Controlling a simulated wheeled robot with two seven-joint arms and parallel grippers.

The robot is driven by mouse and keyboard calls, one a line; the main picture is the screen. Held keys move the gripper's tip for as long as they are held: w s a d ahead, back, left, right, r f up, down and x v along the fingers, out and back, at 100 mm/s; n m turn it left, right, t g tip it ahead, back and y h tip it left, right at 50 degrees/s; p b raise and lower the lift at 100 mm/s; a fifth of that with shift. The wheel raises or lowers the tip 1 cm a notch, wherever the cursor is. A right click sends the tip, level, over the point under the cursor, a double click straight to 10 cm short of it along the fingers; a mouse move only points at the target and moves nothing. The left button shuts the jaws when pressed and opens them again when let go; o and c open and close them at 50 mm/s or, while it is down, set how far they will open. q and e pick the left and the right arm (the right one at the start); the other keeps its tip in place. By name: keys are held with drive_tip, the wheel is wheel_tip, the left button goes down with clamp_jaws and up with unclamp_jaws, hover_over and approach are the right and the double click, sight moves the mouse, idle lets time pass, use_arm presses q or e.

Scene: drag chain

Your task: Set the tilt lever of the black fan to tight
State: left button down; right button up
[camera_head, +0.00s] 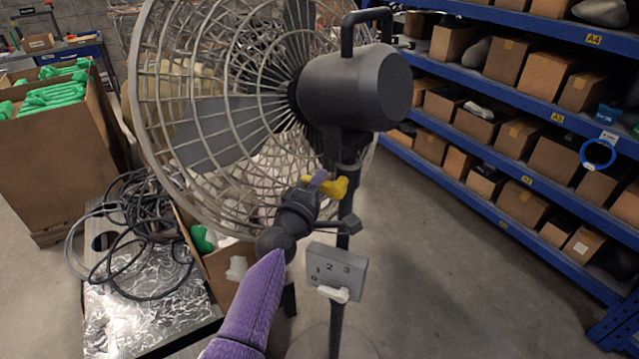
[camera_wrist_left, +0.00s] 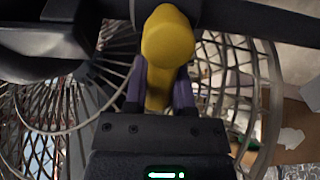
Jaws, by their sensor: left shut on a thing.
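The black fan (camera_head: 356,88) stands in the middle of the head view, with its motor housing towards me and its round wire cage on the left. The yellow tilt lever (camera_head: 340,187) sits on the fan's post below the motor housing. My left gripper (camera_head: 316,182) reaches up to the lever from below. In the left wrist view its two purple fingers (camera_wrist_left: 160,88) are shut on the yellow lever (camera_wrist_left: 167,45), one on each side. The lever's rounded end shows above the fingers. My right gripper is not in view.
A grey control box (camera_head: 336,270) with numbers and a white knob is on the post below the lever. A blue shelf rack (camera_head: 590,50) with cartons stands at the right. A cardboard box (camera_head: 55,150) and a coiled black cable (camera_head: 135,235) are at the left.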

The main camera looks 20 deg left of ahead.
use_arm(q)
drive_tip(key=shift+f, duration=0.1)
idle(0.4)
drive_tip(key=shift+c, duration=2.2)
unclamp_jaws()
drive_tip(key=shift+s, duration=0.3)
drive_tip(key=s+p, duration=0.2)
drive_tip(key=s, duration=0.7)
drive_tip(key=shift+s+a, duration=0.15)
drive_tip(key=shift+a, duration=0.1)
